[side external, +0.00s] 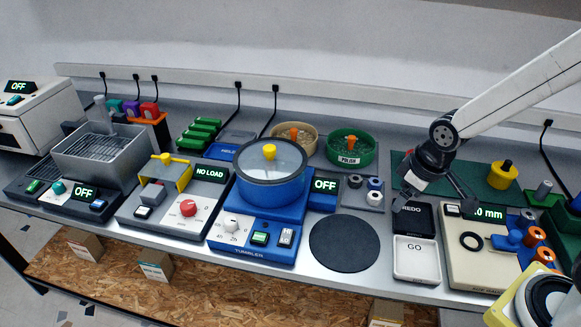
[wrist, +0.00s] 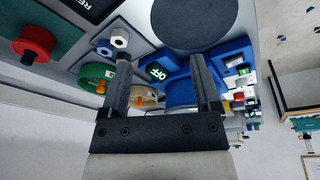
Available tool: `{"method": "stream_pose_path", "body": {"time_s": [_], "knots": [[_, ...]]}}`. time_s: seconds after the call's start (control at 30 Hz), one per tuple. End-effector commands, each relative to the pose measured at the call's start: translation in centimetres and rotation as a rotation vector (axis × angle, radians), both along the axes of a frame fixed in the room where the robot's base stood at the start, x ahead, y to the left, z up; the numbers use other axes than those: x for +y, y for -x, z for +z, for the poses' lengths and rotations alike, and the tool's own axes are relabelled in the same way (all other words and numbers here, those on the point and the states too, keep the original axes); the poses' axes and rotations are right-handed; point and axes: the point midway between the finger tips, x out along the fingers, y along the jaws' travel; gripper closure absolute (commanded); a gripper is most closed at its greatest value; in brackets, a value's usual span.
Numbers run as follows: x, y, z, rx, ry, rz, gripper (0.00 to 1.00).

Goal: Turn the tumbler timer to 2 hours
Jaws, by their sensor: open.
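The blue tumbler (side external: 268,245) stands at the middle of the bench, with a clear-lidded drum (side external: 270,187) on top and a label reading TUMBLER. Its white timer knob (side external: 232,221) is on the front panel at left, with hour marks around it; the pointer's exact setting is too small to read. Green and grey rocker switches are right of the knob. Its display (side external: 325,185) reads OFF. My gripper (side external: 433,200) is open and empty, right of the tumbler above the REDO and GO trays. In the wrist view, my gripper (wrist: 158,70) has its fingers apart, with the tumbler (wrist: 236,65) beyond them.
A black round mat (side external: 343,243) lies right of the tumbler. Behind are a tan bowl (side external: 296,138) and a green POLISH bowl (side external: 352,148). A NO LOAD device (side external: 170,205) stands close on the left. A small tray of nuts (side external: 364,192) sits near the display.

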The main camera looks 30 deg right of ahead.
Motion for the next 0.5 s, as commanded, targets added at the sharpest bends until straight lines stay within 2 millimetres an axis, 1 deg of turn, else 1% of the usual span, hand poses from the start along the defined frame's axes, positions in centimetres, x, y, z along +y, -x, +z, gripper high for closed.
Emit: {"method": "stream_pose_path", "body": {"time_s": [0.03, 0.27, 0.5], "knots": [[0.6, -1.0, 0.0, -0.001, 0.019, 0.079, 0.2], [3.6, -5.6, 0.1, -0.013, 0.128, 0.509, 0.2], [7.7, -10.0, -0.3, -0.026, 0.255, 0.968, 0.2]]}}
